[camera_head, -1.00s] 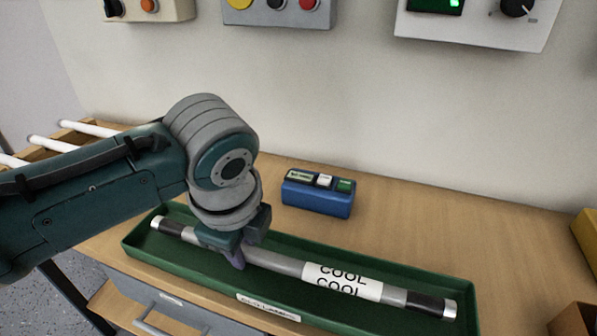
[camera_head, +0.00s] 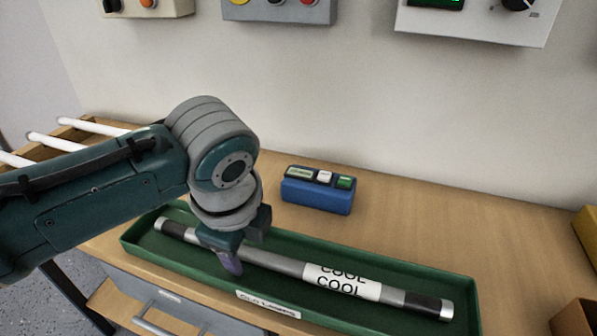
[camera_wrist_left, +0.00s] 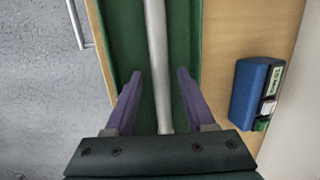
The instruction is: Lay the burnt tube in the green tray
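The burnt tube (camera_head: 286,265) is grey with dark bands and metal caps at its ends and a white label reading "COOL". It lies lengthwise inside the long green tray (camera_head: 413,271) on the workbench. My left gripper (camera_head: 238,258) is over the tube, left of its middle, pointing down. In the left wrist view, its purple fingers (camera_wrist_left: 158,88) stand apart on either side of the tube (camera_wrist_left: 158,60), with gaps on both sides. The tray (camera_wrist_left: 121,45) shows beneath. My right gripper is in neither view.
A blue box with buttons (camera_head: 317,190) stands behind the tray; it also shows in the left wrist view (camera_wrist_left: 250,92). White tubes (camera_head: 92,127) lie in a wooden rack at the left. Control boxes (camera_head: 478,20) hang on the wall. A yellow object (camera_head: 586,232) is at the right edge.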

